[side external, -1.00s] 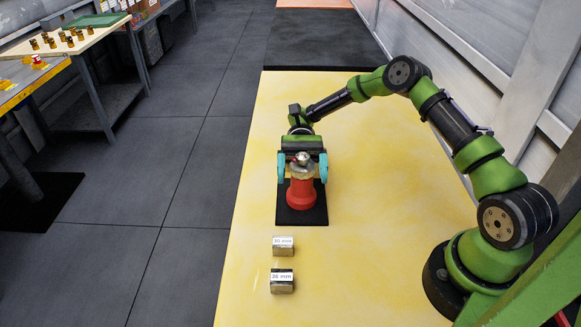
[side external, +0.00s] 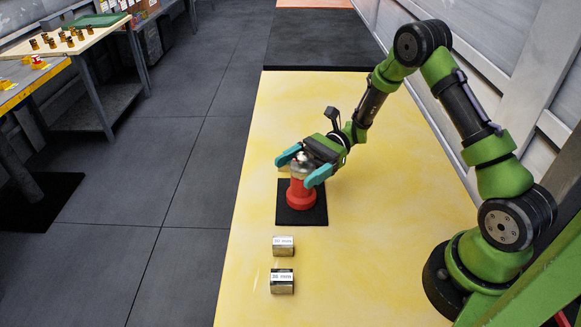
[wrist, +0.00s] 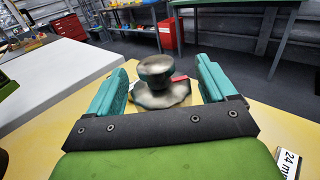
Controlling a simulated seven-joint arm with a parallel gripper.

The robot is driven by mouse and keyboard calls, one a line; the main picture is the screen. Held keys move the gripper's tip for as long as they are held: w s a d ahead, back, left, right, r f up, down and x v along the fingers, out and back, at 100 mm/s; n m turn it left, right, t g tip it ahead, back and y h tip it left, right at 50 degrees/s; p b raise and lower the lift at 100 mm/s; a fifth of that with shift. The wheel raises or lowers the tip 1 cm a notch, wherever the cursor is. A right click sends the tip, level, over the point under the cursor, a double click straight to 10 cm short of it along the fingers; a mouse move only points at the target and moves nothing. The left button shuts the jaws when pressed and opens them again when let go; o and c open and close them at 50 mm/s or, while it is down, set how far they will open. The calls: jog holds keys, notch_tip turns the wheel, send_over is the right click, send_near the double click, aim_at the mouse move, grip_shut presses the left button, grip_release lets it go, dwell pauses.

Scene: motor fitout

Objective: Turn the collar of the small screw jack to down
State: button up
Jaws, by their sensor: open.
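The small screw jack has a red body (side external: 300,195) and stands upright on a black square mat (side external: 318,214) on the yellow table. Its silver scalloped collar (wrist: 162,96) sits at the top, under a rounded metal head (wrist: 156,70). My gripper (side external: 301,170) comes in at a slant from the back right, with its teal fingers on either side of the jack's top. In the wrist view my gripper (wrist: 163,88) is open, with gaps showing between the fingers and the collar. The collar's setting cannot be read.
Two metal blocks labelled 30 mm (side external: 283,246) and 36 mm (side external: 282,282) stand in front of the mat. A 24 mm label (wrist: 289,162) shows at the wrist view's lower right. The yellow table right of the mat is clear.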

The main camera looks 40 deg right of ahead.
jog(key=d, duration=1.6)
jog(key=s+f+h, duration=0.1)
jog(key=s+f+n+g+h, duration=0.1)
jog(key=s+f, duration=0.1)
jog(key=shift+s+a+f+g, duration=0.1)
jog(key=shift+a+f+g, duration=0.05)
jog(key=shift+a+g, duration=0.2)
jog(key=s+n+h, duration=0.1)
jog(key=s+a+r+n+g+h, duration=0.1)
jog(key=h, duration=0.1)
jog(key=shift+s+a+h, duration=0.15)
jog(key=shift+a+h, duration=0.05)
jog(key=shift+h, duration=0.1)
jog(key=s+a+r+n+t+h, duration=0.4)
jog(key=s+a+r+n+h, duration=0.1)
jog(key=r, duration=0.4)
jog(key=s+a+r+n+t+h, duration=0.4)
jog(key=a+r+n+t+h, duration=0.1)
jog(key=r, duration=0.4)
jog(key=shift+s+r+n, duration=0.15)
jog(key=shift+s+n, duration=0.2)
jog(key=shift+n, duration=0.25)
jog(key=shift+t, duration=0.25)
